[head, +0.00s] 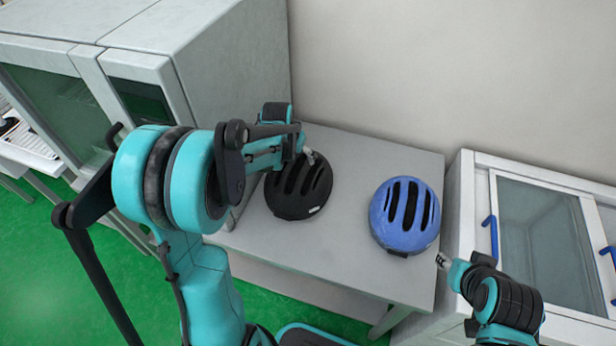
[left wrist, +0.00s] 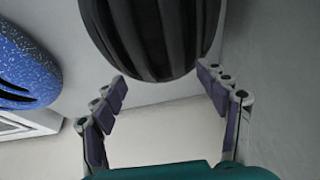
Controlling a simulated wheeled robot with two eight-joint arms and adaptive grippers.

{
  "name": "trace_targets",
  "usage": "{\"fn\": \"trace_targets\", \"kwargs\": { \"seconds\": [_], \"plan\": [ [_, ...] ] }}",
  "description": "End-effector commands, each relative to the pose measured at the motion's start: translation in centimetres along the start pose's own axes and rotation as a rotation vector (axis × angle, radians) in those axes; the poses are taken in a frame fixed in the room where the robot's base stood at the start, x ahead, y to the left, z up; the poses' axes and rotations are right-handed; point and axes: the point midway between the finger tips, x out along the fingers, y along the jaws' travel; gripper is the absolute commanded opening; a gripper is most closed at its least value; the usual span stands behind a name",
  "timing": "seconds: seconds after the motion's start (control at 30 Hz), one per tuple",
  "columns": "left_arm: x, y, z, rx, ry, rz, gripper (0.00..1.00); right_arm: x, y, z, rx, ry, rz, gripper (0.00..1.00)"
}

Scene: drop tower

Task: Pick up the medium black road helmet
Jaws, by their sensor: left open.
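The black road helmet (head: 299,188) sits on the grey table (head: 345,245), next to the tall grey cabinet. It also shows in the left wrist view (left wrist: 155,35), at the top middle. My left gripper (head: 308,155) is at the helmet's far side in the head view. In the left wrist view its fingers (left wrist: 165,88) are spread wide, with the helmet's edge just beyond and between the tips. Whether they touch the helmet I cannot tell. My right gripper (head: 441,260) is at the table's right edge, near the blue helmet, and its fingers are too small to read.
A blue helmet (head: 404,215) sits on the table to the right of the black one; it also shows in the left wrist view (left wrist: 25,65). The tall grey cabinet (head: 215,65) stands close on the left. A glass-doored white cabinet (head: 480,180) stands on the right.

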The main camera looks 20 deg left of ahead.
Motion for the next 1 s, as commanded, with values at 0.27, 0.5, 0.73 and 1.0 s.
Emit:
{"fn": "trace_targets", "kwargs": {
  "seconds": [0.27, 0.5, 0.73, 1.0],
  "plan": [
    [3.1, 0.1, 0.4, 0.0, 0.0, 0.0, 0.74, 1.1, 0.0, 0.8, 0.0, 0.0, 0.0, 0.4],
    [6.5, 0.2, 0.6, 0.0, 0.001, 0.0, 0.74, 2.2, 0.0, 1.6, 0.0, 0.0, 0.0, 0.4],
    [6.5, 0.2, 0.5, 0.0, 0.001, 0.0, 0.74, 2.1, 0.0, 1.5, 0.0, 0.0, 0.0, 0.4],
    [6.5, 0.2, 0.5, 0.0, 0.001, 0.0, 0.08, 2.1, 0.0, 1.5, 0.0, 0.0, 0.0, 0.4]
  ]
}}
